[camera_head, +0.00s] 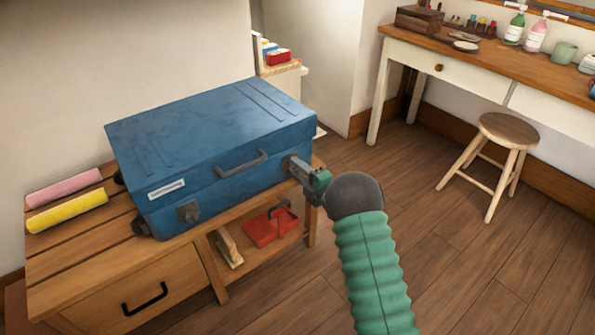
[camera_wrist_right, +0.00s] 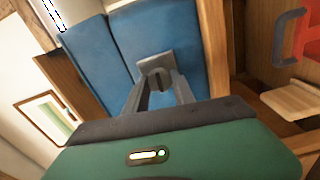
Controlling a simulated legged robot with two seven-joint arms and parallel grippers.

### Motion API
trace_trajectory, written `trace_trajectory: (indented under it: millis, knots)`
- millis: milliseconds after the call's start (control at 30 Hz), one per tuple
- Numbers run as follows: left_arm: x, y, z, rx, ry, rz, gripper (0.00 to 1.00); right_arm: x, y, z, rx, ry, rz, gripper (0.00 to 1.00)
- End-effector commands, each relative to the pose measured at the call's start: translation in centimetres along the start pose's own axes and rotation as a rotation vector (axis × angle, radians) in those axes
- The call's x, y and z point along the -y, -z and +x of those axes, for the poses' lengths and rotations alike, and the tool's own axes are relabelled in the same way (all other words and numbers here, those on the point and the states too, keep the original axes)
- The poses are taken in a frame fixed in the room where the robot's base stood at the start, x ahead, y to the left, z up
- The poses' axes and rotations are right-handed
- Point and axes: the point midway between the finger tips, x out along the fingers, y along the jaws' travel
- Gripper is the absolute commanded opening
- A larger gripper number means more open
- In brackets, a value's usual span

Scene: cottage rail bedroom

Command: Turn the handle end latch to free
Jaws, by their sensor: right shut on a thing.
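A blue case (camera_head: 210,130) lies closed on a wooden bench, its dark carry handle (camera_head: 242,164) on the front face. One latch (camera_head: 188,211) is at the front's left end, uncovered. My right gripper (camera_head: 303,170) reaches from the right to the front's right end and largely hides the latch there. In the right wrist view, that latch has a grey plate (camera_wrist_right: 154,60) on the blue case (camera_wrist_right: 95,65), and the two fingers (camera_wrist_right: 159,85) are shut on its small round knob (camera_wrist_right: 159,76). The knob's exact turn is hard to tell. My left gripper is out of view.
The bench (camera_head: 75,245) holds a pink roll (camera_head: 64,187) and a yellow roll (camera_head: 67,212) left of the case. A red object (camera_head: 270,228) sits on its lower shelf. A stool (camera_head: 508,133) and desk (camera_head: 480,60) stand at the right; the floor between is clear.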

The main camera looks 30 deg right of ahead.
Motion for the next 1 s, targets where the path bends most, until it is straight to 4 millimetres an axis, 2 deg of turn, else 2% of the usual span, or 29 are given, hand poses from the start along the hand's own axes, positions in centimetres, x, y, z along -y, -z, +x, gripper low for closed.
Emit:
trace_trajectory:
  millis: [33,300,767,800,933,1000]
  knots:
    - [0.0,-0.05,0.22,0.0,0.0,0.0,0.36,0.73,0.06,-0.17,0.0,0.014,-0.018,0.0]
    - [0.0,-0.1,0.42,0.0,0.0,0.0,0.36,0.76,0.05,-0.21,0.0,0.015,-0.091,0.0]
    - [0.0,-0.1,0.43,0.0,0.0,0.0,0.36,0.85,0.09,-0.21,-0.001,0.017,-0.102,0.0]
    - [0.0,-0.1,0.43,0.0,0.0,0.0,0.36,0.86,0.1,-0.21,-0.002,0.017,-0.101,0.34]
    - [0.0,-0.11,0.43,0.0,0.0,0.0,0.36,0.72,0.09,-0.17,-0.001,0.014,-0.102,0.51]
    - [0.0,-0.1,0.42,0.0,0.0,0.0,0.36,0.58,0.08,-0.14,-0.001,0.011,-0.102,0.51]
